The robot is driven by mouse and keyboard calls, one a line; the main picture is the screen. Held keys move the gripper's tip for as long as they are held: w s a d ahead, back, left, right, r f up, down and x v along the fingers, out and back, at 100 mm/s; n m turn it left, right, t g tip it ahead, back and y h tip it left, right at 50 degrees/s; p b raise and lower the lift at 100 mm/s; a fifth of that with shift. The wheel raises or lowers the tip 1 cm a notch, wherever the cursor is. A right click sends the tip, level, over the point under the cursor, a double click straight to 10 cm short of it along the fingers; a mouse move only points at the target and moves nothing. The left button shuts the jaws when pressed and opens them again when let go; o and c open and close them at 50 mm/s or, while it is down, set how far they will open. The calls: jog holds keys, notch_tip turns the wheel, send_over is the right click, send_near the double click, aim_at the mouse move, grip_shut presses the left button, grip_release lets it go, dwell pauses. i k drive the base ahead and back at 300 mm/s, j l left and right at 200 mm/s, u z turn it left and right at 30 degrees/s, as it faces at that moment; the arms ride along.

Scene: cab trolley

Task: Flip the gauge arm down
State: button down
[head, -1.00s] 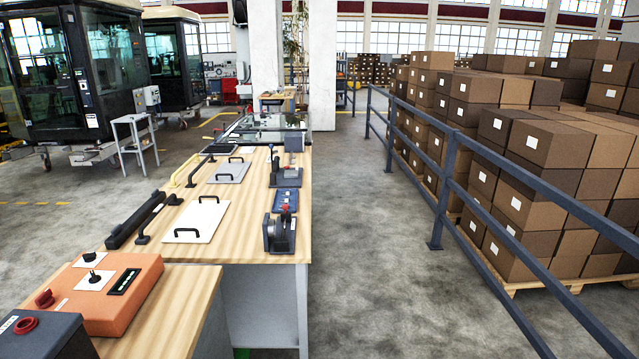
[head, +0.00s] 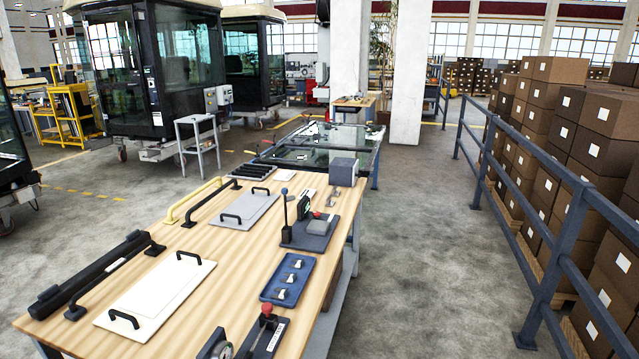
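Two small fixtures with upright parts stand along the right side of the wooden workbench (head: 130,240). One is a dark grey base (head: 312,240) with a thin upright lever topped by a blue ball (head: 284,193) and a black tilted piece beside it. Nearer, a fixture with a red-knobbed lever (head: 266,312) and a round dial (head: 222,351) is cut off by the bottom edge. I cannot tell for sure which part is the gauge arm. My gripper is not in view.
A blue plate with several silver toggles (head: 287,278) lies between the fixtures. White panel (head: 155,292), grey panel (head: 243,211) and long black handle (head: 90,270) lie to the left. A grey railing (head: 545,265) borders the open aisle (head: 430,260) on the right.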

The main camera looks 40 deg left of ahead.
aim_at(285, 190)
jog(key=i+j+u, duration=0.1)
jog(key=i+u, duration=0.25)
jog(key=i, duration=0.2)
jog(key=i+u, duration=0.35)
jog(key=i, duration=0.25)
jog(key=i+l+u, duration=0.35)
jog(key=i, duration=0.2)
jog(key=i+u, duration=0.2)
jog(key=u, duration=0.2)
jog(key=i+u, duration=0.2)
jog(key=u, duration=0.2)
jog(key=i+u, duration=0.2)
jog(key=u, duration=0.2)
jog(key=i+l+u, duration=0.15)
jog(key=u, duration=0.3)
jog(key=i+u, duration=0.2)
jog(key=u, duration=0.25)
jog(key=i+l+u, duration=0.15)
jog(key=u, duration=0.25)
jog(key=i+l+u, duration=0.15)
jog(key=u, duration=0.3)
jog(key=i+l+u, duration=0.15)
jog(key=u, duration=0.3)
